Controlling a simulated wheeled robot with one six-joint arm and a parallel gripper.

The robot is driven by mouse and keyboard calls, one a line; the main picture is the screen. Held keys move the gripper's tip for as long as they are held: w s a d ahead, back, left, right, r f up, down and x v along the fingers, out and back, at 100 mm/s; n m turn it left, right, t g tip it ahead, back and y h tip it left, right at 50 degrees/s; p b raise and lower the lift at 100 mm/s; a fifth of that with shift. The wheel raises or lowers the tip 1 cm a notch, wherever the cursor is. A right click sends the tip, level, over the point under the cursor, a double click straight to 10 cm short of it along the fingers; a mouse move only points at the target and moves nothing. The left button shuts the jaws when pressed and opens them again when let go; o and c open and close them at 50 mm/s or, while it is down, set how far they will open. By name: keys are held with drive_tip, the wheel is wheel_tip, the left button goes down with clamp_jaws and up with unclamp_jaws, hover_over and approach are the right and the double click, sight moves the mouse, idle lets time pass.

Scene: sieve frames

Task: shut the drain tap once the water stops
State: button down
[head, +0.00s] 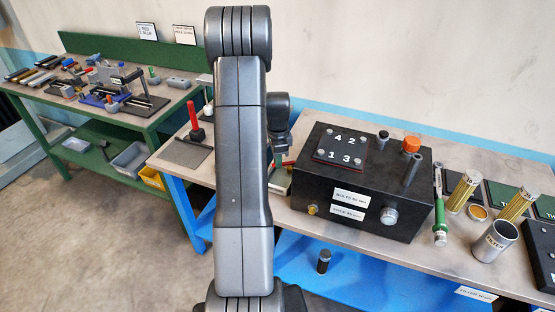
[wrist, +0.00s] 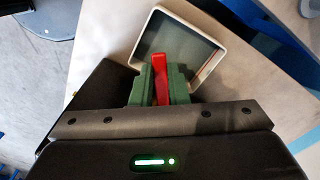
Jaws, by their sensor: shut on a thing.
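A red lever (wrist: 159,68), which looks like the drain tap's handle, stands between the green fingers of my gripper (wrist: 160,88) in the wrist view. The fingers are shut on it. A pale-rimmed tray (wrist: 196,76) lies just beyond and below the lever; I cannot tell whether water runs into it. In the head view, my arm hides most of the gripper, the tap and the tray at the left end of the black housing (head: 385,190). Only a small red part (head: 288,163) shows there.
The housing carries a numbered plate (head: 340,145), an orange cap (head: 411,144) and a grey upright post (head: 412,169). Right of it are a green-handled tool (head: 440,215), brass filter cartridges (head: 463,191) and a metal filter cup (head: 494,241). A red-handled tool (head: 194,120) stands left.

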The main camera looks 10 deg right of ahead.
drive_tip(key=shift+s+d+n+b, duration=0.1)
drive_tip(key=shift+s+n+b, duration=0.4)
drive_tip(key=shift+n, duration=0.5)
drive_tip(key=shift+s+d+n+b, duration=0.1)
drive_tip(key=shift+s+n+b, duration=0.4)
drive_tip(key=shift+n, duration=0.5)
drive_tip(key=shift+w, duration=0.15)
drive_tip(key=c, duration=1.4)
unclamp_jaws()
wheel_tip(320, 180, up, 14)
drive_tip(key=b, duration=0.1)
drive_tip(key=shift+b, duration=0.4)
